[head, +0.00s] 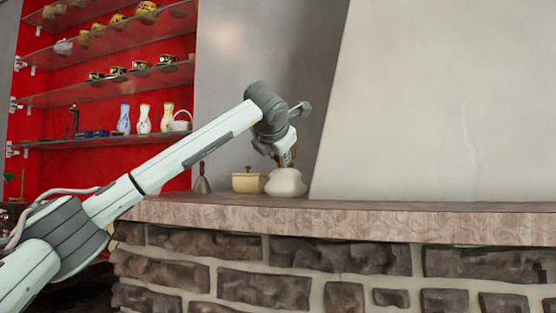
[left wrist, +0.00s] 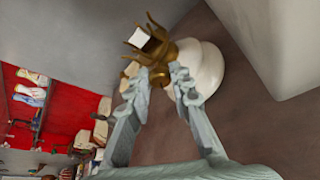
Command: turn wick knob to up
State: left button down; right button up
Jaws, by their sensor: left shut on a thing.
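An oil lamp with a round white base (head: 286,183) stands on the stone ledge. In the left wrist view its white base (left wrist: 208,68) and pronged brass burner (left wrist: 152,42) show, with a white piece inside the prongs. My left gripper (head: 287,160) reaches down to the top of the lamp from the left. In the left wrist view my left gripper (left wrist: 169,80) is shut on a small brass part at the burner's side, which seems to be the wick knob. My right gripper is not in view.
A cream lidded box (head: 248,183) and a grey bell-shaped object (head: 202,180) stand left of the lamp on the ledge (head: 420,218). A pale wall (head: 440,100) rises close on the right. Glass shelves (head: 110,88) with vases and teaware are at the back left.

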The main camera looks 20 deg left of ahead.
pick_arm(q)
jog(key=shift+f+m+y, duration=0.1)
jog(key=shift+m+y, duration=0.2)
jog(key=shift+m, duration=0.1)
jog(key=m+b, duration=0.1)
jog(key=m+t+y+b, duration=0.1)
jog(key=m+b, duration=0.1)
jog(key=shift+d+f+y, duration=0.15)
jog(key=shift+y, duration=0.15)
jog(key=m+b, duration=0.1)
jog(key=m, duration=0.1)
jog(key=m+t+b, duration=0.1)
jog(key=m, duration=0.1)
jog(key=shift+t+y+b, duration=0.3)
jog(key=shift+y, duration=0.1)
jog(key=shift+m+b, duration=0.3)
jog(key=shift+m, duration=0.1)
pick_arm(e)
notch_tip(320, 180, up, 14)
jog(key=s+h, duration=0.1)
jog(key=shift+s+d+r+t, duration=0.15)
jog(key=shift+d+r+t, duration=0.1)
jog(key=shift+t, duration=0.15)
pick_arm(q)
jog(key=c, duration=1.3)
grip_release()
jog(key=shift+c, duration=0.2)
jog(key=shift+s, duration=0.1)
jog(key=v, duration=1.2)
jog(key=shift+f, duration=0.25)
